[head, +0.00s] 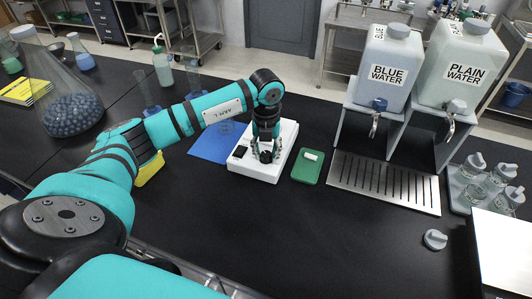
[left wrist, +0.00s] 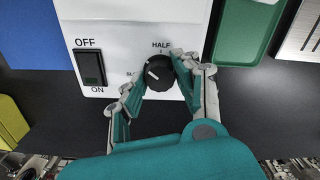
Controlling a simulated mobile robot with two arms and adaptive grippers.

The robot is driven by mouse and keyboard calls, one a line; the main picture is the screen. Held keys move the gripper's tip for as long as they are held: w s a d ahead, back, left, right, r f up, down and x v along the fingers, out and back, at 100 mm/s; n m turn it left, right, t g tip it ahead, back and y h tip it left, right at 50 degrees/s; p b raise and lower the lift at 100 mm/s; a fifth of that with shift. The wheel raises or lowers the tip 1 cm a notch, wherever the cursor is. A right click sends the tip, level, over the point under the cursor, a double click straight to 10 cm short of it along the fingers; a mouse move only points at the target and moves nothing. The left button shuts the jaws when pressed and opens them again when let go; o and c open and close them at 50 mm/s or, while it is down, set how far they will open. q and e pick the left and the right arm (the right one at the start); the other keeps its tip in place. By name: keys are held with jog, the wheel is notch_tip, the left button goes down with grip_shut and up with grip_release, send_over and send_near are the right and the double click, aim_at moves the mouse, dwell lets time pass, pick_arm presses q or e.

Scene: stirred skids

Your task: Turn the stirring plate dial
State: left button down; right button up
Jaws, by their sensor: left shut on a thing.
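The white stirring plate (head: 284,143) stands on the black bench in the middle of the head view. In the left wrist view its front panel (left wrist: 125,20) shows a black OFF/ON switch (left wrist: 90,67) and a round black dial (left wrist: 159,73). The dial's white pointer line points to the upper left, left of the HALF mark. My left gripper (head: 265,155) reaches down over the panel from the left. In the left wrist view its fingers (left wrist: 158,85) are on both sides of the dial, shut on it. My right gripper is in neither view.
A green tray (head: 308,168) with a white bar lies right of the plate, and a blue mat (head: 208,145) lies left. Water containers (head: 388,65) stand over a metal drip tray (head: 385,184) at the right. A large flask (head: 65,100) stands at the left.

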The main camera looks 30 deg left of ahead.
aim_at(266, 154)
pick_arm(q)
jog(key=n, duration=0.4)
jog(key=shift+n, duration=0.3)
jog(key=shift+w+r+n, duration=0.1)
jog(key=shift+n, duration=2.4)
jog(key=c, duration=0.9)
grip_release()
jog(key=shift+c, duration=0.2)
notch_tip(266, 154, up, 12)
